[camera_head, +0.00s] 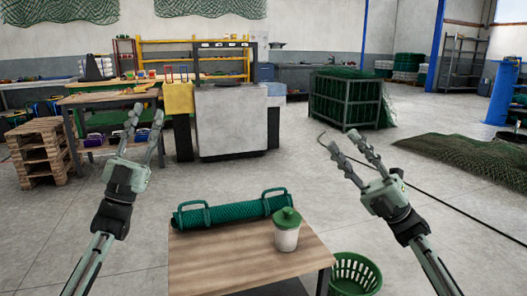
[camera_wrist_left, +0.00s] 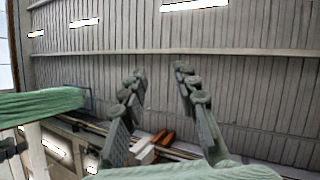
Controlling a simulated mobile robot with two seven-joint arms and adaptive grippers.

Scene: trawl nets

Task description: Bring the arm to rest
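My left gripper (camera_head: 145,122) is raised to the left of the small wooden table, fingers spread apart and pointing up, with nothing between them. In the left wrist view its fingers (camera_wrist_left: 158,85) are also apart and empty, with the ceiling behind them. My right gripper (camera_head: 354,153) is raised to the right of the table, its fingers apart and empty, tilted up and to the left. Both grippers are clear of the table and of the things on it.
The wooden table (camera_head: 220,262) in front bears a green net roll with handles (camera_head: 235,211) and a white jar with a green lid (camera_head: 287,230). A green basket (camera_head: 355,274) stands on the floor at its right. Pallets (camera_head: 38,152), a workbench and a net cage (camera_head: 345,101) stand farther back.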

